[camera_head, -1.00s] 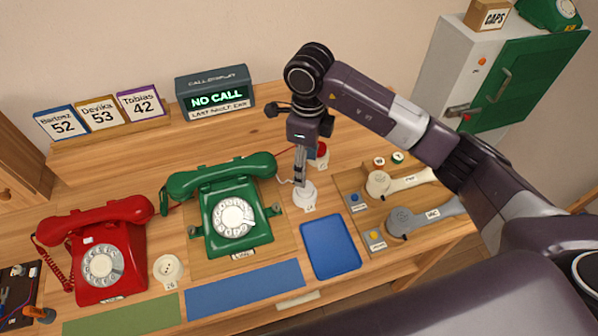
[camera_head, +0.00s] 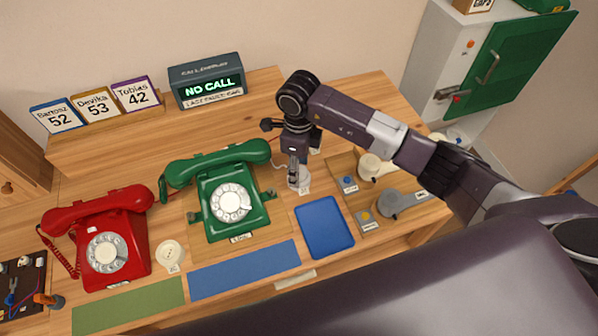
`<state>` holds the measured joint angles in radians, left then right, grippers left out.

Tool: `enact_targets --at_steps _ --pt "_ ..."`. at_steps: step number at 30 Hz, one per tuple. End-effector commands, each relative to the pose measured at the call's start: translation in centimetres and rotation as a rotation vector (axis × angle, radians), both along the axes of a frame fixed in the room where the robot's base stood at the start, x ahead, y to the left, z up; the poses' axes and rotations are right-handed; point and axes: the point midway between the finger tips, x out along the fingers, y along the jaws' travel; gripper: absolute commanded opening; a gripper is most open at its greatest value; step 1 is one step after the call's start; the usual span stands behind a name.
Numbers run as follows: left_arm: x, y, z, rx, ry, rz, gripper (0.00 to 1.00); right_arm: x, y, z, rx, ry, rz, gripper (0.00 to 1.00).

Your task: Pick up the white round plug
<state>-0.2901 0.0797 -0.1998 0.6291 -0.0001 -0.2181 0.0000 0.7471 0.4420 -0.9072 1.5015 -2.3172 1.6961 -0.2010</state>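A white round plug (camera_head: 300,184) stands on the wooden desk, right of the green phone (camera_head: 231,203). A small tag is at its base and a thin cord shows at its left. My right gripper (camera_head: 294,177) points down right at the plug, its fingers overlapping the plug's upper part in the picture. The fingers look close together; whether they grip the plug is too small to tell. A similar cream round piece (camera_head: 170,254) sits between the red phone (camera_head: 104,247) and the green phone. My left gripper is out of view.
A blue tray (camera_head: 324,226) lies just in front of the plug. A wooden board (camera_head: 346,168) with two handled pieces is to the right. The NO CALL display (camera_head: 207,82) stands behind. Blue (camera_head: 243,269) and green (camera_head: 128,306) mats lie along the front.

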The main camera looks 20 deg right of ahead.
Motion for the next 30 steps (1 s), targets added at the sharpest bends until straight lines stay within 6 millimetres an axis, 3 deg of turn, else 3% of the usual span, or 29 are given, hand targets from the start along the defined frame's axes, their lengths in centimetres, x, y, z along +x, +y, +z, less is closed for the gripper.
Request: enact_targets --at_steps 1,9,20,26,30 --pt "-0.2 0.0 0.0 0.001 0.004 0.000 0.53 0.0 0.0 0.0 0.000 0.000 0.000 0.40" --pt "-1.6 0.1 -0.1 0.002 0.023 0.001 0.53 0.0 0.0 0.1 0.000 0.000 0.000 0.13" --pt "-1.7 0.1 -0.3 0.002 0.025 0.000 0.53 0.1 0.0 0.8 0.001 -0.002 -0.001 0.13" --pt "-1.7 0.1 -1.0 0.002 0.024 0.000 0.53 0.2 0.0 3.5 0.000 -0.006 0.001 0.13" --pt "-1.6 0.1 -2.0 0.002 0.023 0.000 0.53 0.3 0.0 7.1 0.002 -0.010 0.001 0.13"
